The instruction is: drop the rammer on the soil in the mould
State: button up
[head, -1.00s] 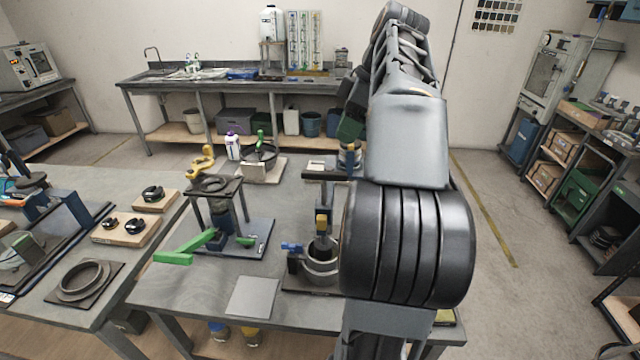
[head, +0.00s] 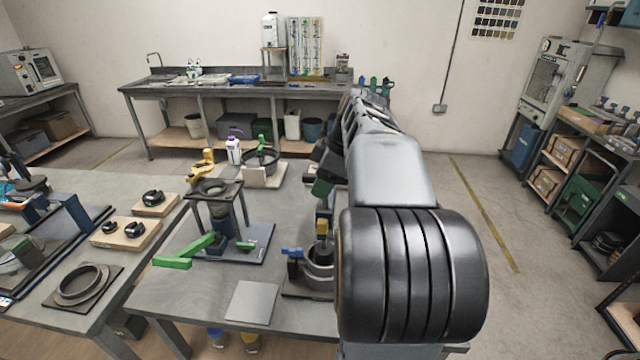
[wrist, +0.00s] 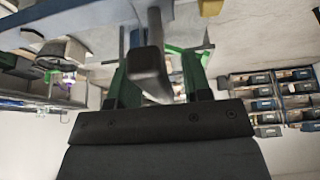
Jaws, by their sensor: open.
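The rammer shows a yellow block (head: 321,228) on a dark shaft, upright over the round grey mould (head: 319,262) on its base plate. The soil inside the mould cannot be made out. My gripper (head: 322,187) is beside the upper part of the rammer stand, mostly hidden behind my arm in the head view. In the wrist view, the green fingers of my gripper (wrist: 158,72) are apart, with a dark grey bar (wrist: 149,68) between them. The bar looks like part of the rammer apparatus. I cannot tell whether either finger touches it.
A blue clamp (head: 292,252) is beside the mould. To the left stands a frame with a green lever (head: 185,253). A flat grey plate (head: 252,302) lies near the front edge. A white bottle (head: 234,151) and a pan (head: 261,160) stand behind.

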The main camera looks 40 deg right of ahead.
jog(key=shift+w+a+f, duration=0.1)
jog(key=shift+f, duration=0.15)
jog(key=shift+c, duration=0.2)
grip_shut()
dwell(0.3)
